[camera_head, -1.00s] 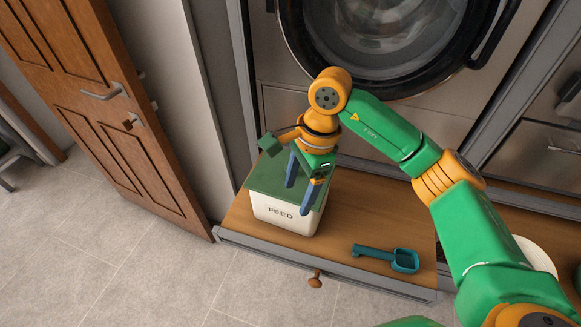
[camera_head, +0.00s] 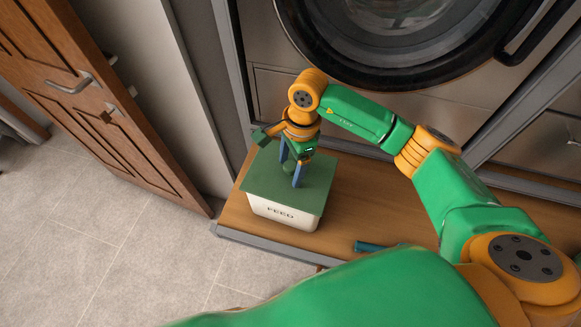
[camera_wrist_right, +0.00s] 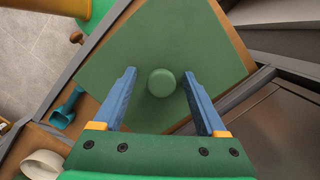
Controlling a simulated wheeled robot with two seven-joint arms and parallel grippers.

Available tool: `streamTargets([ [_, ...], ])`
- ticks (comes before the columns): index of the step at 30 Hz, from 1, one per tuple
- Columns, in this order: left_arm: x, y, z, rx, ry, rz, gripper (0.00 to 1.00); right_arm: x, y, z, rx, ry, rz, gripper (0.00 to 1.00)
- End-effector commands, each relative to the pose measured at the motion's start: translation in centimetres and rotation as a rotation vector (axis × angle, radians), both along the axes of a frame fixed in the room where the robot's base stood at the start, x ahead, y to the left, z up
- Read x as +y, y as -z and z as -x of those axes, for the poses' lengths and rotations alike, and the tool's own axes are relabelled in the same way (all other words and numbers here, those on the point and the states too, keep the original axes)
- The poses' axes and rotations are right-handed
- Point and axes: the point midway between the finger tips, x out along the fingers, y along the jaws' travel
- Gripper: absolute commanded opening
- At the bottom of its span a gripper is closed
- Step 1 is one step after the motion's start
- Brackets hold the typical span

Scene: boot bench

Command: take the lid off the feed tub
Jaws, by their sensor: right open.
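The feed tub (camera_head: 283,219) is a cream box marked FEED, standing on the wooden bench. Its flat green lid (camera_head: 262,187) lies on top. In the right wrist view the lid (camera_wrist_right: 128,70) fills the middle, with a round green knob (camera_wrist_right: 162,82) at its centre. My right gripper (camera_head: 290,180) is over the lid, pointing down. In the right wrist view its two blue fingers (camera_wrist_right: 159,85) are open, one on each side of the knob, with gaps between them and it. My left gripper is not seen; a large green part of mine covers the lower middle of the head view.
A teal scoop (camera_head: 368,247) lies on the bench right of the tub, mostly hidden by my arm. A washer-like machine (camera_head: 400,85) stands behind the bench. A wooden door (camera_head: 105,110) is at left. A white bowl-like item (camera_wrist_right: 42,165) shows in the right wrist view.

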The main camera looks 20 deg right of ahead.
Motion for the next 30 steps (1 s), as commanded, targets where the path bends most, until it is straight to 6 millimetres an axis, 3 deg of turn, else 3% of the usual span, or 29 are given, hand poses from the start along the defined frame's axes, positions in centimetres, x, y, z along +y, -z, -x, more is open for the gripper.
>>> streamTargets([
  [4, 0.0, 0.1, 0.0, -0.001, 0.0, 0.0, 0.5, 0.0, 0.1, 0.0, 0.0, 0.0, 0.0, 0.74],
  [12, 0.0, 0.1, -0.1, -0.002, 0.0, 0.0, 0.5, 0.0, 0.0, 0.0, 0.0, 0.0, -0.001, 0.0],
  [23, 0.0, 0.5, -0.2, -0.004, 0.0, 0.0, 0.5, 0.0, -0.3, -0.1, -0.003, 0.0, -0.002, 0.0],
  [28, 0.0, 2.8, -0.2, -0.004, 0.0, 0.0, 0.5, 0.0, -2.5, -0.2, -0.01, -0.001, -0.002, 0.0],
  [30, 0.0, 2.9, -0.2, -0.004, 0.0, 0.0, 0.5, 0.6, -4.4, 1.2, -0.009, -0.007, -0.002, 0.0],
])
